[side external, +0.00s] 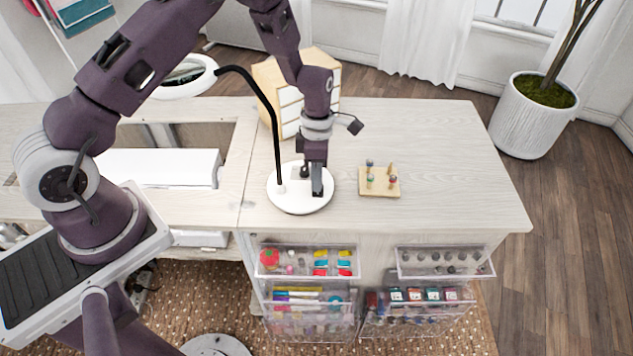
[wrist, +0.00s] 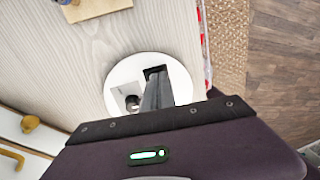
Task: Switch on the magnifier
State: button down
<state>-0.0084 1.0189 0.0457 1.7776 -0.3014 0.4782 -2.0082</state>
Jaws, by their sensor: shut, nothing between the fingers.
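The magnifier has a white round base (side external: 298,203) on the cabinet top, a black bent neck (side external: 262,98) and a white ring head (side external: 186,78) at upper left. My gripper (side external: 317,192) is shut and empty, pointing down over the right part of the base. In the wrist view the gripper (wrist: 155,85) is over the white base (wrist: 182,80). A small dark knob (wrist: 132,103) on a pale square patch shows beside the fingers. I cannot tell whether the fingertips touch the base. Lighting of the magnifier cannot be told.
A small wooden board with pegs (side external: 380,184) lies right of the base. A wooden drawer box (side external: 268,82) stands behind. A white sewing machine bed (side external: 160,168) is at left. Clear bins (side external: 310,262) hang on the cabinet front. The cabinet top is clear at right.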

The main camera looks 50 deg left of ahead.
aim_at(316, 198)
jog(key=shift+w+a, duration=0.1)
jog(key=shift+w, duration=0.05)
jog(key=shift+r, duration=0.1)
notch_tip(316, 198, up, 14)
jog(key=s+d, duration=0.2)
jog(key=shift+a, duration=0.1)
